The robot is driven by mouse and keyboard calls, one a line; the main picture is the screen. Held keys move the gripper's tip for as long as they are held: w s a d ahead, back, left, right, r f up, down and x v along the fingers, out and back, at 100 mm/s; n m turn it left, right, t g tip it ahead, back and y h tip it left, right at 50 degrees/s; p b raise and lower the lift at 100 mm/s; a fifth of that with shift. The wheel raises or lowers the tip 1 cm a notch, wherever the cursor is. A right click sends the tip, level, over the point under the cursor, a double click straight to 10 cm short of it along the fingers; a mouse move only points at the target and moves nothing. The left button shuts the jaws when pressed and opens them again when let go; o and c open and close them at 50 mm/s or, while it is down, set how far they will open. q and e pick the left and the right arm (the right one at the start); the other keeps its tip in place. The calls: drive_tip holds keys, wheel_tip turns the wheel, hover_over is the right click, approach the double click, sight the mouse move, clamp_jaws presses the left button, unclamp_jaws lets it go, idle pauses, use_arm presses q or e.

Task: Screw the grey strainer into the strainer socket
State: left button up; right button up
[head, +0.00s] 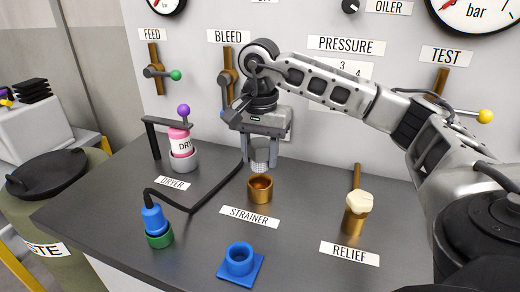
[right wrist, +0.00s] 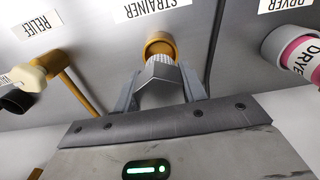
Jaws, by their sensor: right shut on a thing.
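The grey strainer (head: 260,158) has a mesh lower part and points down in the head view. My right gripper (head: 259,148) is shut on its upper part and holds it upright above the strainer socket. In the right wrist view the strainer (right wrist: 161,72) sits between the two fingers (right wrist: 160,95). The brass strainer socket (head: 260,190) stands on the grey bench behind the STRAINER label. In the head view a small gap shows between the strainer's lower end and the socket's rim. In the wrist view the socket (right wrist: 159,44) lies just past the strainer. My left gripper is out of view.
A pink-and-white dryer cartridge (head: 181,143) stands at the left, with a black pipe (head: 205,203) running past it. A blue plug in a green base (head: 157,225), a blue socket (head: 240,260) and a brass relief valve (head: 356,213) stand around the socket. Wall levers (head: 228,80) are behind.

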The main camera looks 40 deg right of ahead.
sight(260, 172)
wheel_tip(260, 172, down, 2)
drive_tip(key=shift+f+b, duration=0.1)
drive_tip(key=shift+b, duration=0.5)
use_arm(q)
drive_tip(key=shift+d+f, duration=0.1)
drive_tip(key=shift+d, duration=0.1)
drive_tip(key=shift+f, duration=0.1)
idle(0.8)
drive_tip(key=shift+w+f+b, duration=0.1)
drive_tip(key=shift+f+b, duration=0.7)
drive_tip(key=shift+b, duration=0.1)
use_arm(e)
drive_tip(key=shift+f, duration=1.4)
drive_tip(key=o, duration=1.2)
